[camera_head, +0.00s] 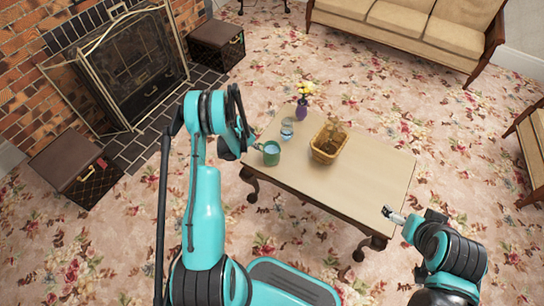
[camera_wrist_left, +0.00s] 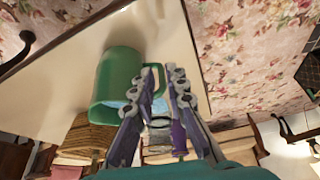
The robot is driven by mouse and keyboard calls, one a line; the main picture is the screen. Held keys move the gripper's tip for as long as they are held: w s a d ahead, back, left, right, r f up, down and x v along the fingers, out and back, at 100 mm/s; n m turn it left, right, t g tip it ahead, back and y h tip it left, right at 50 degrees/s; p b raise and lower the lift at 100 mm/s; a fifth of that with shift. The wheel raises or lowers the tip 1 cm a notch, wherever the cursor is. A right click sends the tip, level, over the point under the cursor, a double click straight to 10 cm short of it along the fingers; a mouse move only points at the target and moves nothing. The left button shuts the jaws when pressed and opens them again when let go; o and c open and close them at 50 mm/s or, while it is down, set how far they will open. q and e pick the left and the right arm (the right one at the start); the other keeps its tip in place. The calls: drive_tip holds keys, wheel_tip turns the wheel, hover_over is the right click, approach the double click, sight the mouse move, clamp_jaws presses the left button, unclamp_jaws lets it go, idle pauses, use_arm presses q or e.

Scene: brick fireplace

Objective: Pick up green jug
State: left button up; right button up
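The green jug (camera_head: 271,153) stands on the wooden table (camera_head: 372,170), near its left edge, handle towards my left gripper. In the left wrist view the green jug (camera_wrist_left: 116,78) appears tilted by the camera angle. My left gripper (camera_wrist_left: 163,72) is open there, with its fingertips apart at the jug's handle. The handle shows between and behind the fingers, and I see no firm grip. In the head view the left gripper (camera_head: 250,146) is beside the jug, its fingers mostly hidden by the wrist.
A glass (camera_head: 287,128), a purple vase with flowers (camera_head: 302,109) and a wicker basket (camera_head: 325,146) stand close to the jug. The right part of the tabletop is clear. A fireplace screen (camera_head: 132,66) stands at the left and a sofa (camera_head: 410,25) at the back.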

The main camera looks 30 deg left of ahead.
use_arm(q)
drive_tip(key=b+x, duration=0.1)
drive_tip(key=x, duration=0.2)
drive_tip(key=b+x, duration=0.1)
drive_tip(key=x, duration=0.1)
drive_tip(key=shift+w+d+f+b, duration=0.15)
drive_tip(key=shift+w+f+b, duration=0.15)
drive_tip(key=shift+w, duration=0.2)
drive_tip(key=shift+r, duration=0.1)
drive_tip(key=shift+c, duration=0.3)
clamp_jaws()
drive_tip(key=shift+r, duration=0.15)
